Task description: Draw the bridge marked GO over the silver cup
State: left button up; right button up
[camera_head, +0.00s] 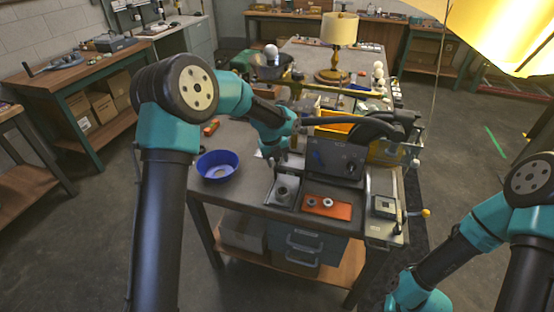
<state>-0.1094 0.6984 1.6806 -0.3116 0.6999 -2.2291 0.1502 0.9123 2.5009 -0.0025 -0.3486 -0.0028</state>
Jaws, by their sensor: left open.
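My left gripper (282,164) points down over the front of the workbench, just behind a small grey metal fixture. It is open, and I see nothing between its fingers. The fixture holds a round silver cup-like piece (284,189). Its details are too small to tell. A dark upright panel (334,158) with a small blue mark stands to the right of the gripper. I cannot read GO on anything, so I cannot tell which part is the bridge. My right arm comes in at the lower right, with its gripper out of view.
A blue bowl (217,165) stands left of the fixture. A brass lamp (339,46) and white bulbs stand farther back. The panel and bins crowd the bench's right side.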

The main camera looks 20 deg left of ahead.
pick_arm(q)
grip_shut()
dwell(0.5)
